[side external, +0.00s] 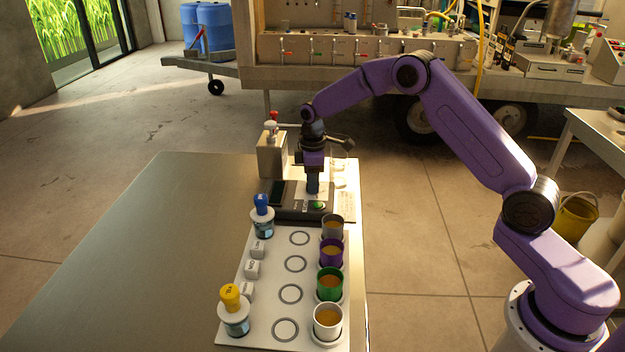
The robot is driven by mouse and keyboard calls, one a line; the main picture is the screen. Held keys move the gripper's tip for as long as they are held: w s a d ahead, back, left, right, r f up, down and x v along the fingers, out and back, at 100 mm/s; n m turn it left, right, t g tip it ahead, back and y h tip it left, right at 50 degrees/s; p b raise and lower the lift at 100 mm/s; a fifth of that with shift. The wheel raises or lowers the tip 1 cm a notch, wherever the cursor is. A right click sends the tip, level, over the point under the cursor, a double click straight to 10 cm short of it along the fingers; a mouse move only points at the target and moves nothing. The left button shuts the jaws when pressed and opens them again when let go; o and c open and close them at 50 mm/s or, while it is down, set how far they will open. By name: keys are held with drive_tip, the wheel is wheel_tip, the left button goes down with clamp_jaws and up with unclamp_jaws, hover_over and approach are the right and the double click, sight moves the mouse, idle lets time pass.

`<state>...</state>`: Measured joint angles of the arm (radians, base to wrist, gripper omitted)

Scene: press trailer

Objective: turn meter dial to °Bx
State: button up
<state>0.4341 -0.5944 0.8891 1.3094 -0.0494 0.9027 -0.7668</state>
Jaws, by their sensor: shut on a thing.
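The meter (287,204) is a dark, low box on the table behind the white tray board. A green button or light (318,205) shows on its front right. My gripper (313,188) points straight down over the meter's right half, with its fingertips at the meter's top. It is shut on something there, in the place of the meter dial. The dial itself is hidden by the fingers, and its setting and the °Bx mark cannot be read from this view.
Several cups (328,322) of orange liquid line the right of the white board (262,329). Blue-topped (262,222) and yellow-topped (233,318) bottles and small white blocks (252,270) stand on its left. A beige box (271,158) stands behind the meter. The table's left (130,260) is clear.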

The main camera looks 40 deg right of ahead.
drive_tip(key=m, duration=0.5)
drive_tip(key=shift+a+m, duration=0.1)
drive_tip(key=shift+m, duration=0.3)
drive_tip(key=m, duration=0.5)
drive_tip(key=shift+m, duration=0.3)
drive_tip(key=o, duration=1)
drive_tip(key=shift+o, duration=0.2)
drive_tip(key=shift+r, duration=0.1)
wheel_tip(320, 180, up, 17)
drive_tip(key=shift+a, duration=0.45)
